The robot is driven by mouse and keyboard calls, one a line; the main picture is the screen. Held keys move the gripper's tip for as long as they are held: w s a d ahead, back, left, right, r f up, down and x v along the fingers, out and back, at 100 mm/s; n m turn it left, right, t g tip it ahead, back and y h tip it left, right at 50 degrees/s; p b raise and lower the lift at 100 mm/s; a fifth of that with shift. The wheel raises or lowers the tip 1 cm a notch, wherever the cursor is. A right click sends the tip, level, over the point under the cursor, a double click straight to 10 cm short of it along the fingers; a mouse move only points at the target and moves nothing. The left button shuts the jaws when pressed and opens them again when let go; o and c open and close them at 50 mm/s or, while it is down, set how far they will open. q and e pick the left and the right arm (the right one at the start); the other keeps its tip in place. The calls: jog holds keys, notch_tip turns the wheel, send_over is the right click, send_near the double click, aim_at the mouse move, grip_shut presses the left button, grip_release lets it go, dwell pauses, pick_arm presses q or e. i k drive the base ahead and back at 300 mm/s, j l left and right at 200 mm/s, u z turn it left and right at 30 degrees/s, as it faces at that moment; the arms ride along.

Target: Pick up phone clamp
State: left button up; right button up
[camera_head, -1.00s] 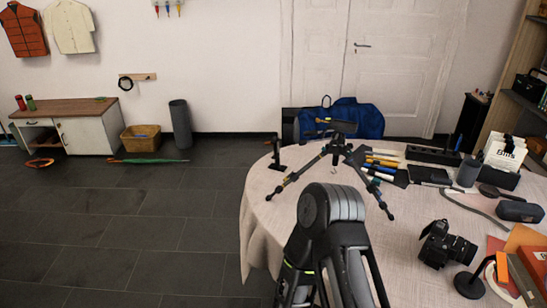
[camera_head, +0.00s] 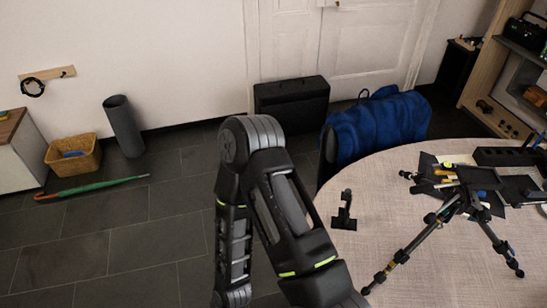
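The phone clamp (camera_head: 345,211) appears to be the small black upright piece with a flat foot. It stands near the left rim of the round table (camera_head: 395,175), apart from the tripod. The black tripod (camera_head: 453,215) stands on the table to the right with its legs spread. Neither gripper shows. One bent arm of mine fills the lower middle, and its end is out of the picture.
A black case (camera_head: 292,104) stands by the door. A wicker basket (camera_head: 73,156), a grey bin (camera_head: 124,126) and a green umbrella (camera_head: 92,188) are on the left. The floor between is clear.

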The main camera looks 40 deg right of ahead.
aim_at(343, 221)
jog(key=i, duration=2.05)
jog(key=z, duration=5.15)
